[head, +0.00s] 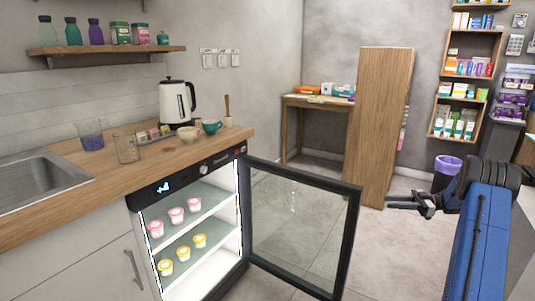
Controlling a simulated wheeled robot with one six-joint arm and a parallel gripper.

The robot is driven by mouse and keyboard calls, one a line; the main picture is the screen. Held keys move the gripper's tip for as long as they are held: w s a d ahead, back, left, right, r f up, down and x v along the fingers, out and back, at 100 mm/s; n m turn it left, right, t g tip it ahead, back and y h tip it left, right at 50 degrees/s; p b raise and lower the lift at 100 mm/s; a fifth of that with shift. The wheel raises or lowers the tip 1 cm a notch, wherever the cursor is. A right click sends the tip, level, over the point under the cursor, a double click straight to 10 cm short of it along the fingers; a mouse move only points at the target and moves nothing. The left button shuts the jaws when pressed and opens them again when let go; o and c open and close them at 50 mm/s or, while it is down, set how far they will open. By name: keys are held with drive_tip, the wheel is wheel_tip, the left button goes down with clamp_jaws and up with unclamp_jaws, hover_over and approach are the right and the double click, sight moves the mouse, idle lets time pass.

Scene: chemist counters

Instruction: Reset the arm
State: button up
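My blue arm (482,235) reaches in from the lower right of the head view. My gripper (396,202) is at its far end and points left, in the air to the right of the open fridge door (302,225). No object shows in it. Its fingers are small and dark, and I cannot tell how far apart they are.
A lit small fridge (199,225) under the wooden counter (100,177) stands open, with pink and yellow cups on its shelves. Its glass door juts into the room. A tall wooden panel (378,130) and a purple-lined bin (446,170) stand behind my gripper. Floor (390,270) is clear between.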

drive_tip(key=w+a+r+m+t+h, duration=0.25)
drive_tip(key=w+a+r+t, duration=0.25)
drive_tip(key=r, duration=0.5)
drive_tip(key=w+a+r+m+t+h, duration=0.1)
drive_tip(key=w+a+r+t+h, duration=0.4)
drive_tip(key=r, duration=0.5)
drive_tip(key=s+a+r+m+t+h, duration=0.35)
drive_tip(key=s+r+m+h, duration=0.35)
drive_tip(key=r, duration=0.4)
drive_tip(key=s+a+f+m+g+h, duration=0.2)
drive_tip(key=s+h, duration=0.1)
drive_tip(key=s, duration=0.7)
drive_tip(key=s+a+f+m+g+h, duration=0.2)
drive_tip(key=s+a+m+g+h, duration=0.1)
drive_tip(key=s, duration=0.8)
drive_tip(key=s+a+f+g+y, duration=0.1)
drive_tip(key=s+a+f, duration=0.3)
drive_tip(key=s, duration=0.6)
drive_tip(key=s+a+f+g+y, duration=0.1)
drive_tip(key=s+a+f+g, duration=0.2)
drive_tip(key=s+f, duration=0.4)
drive_tip(key=s+a+f+g+y, duration=0.1)
drive_tip(key=s+a+f+g, duration=0.2)
drive_tip(key=s, duration=1.1)
wheel_tip(320, 180, down, 3)
drive_tip(key=shift+a+r+m, duration=0.1)
drive_tip(key=shift+a+m, duration=0.25)
drive_tip(key=shift+a, duration=0.7)
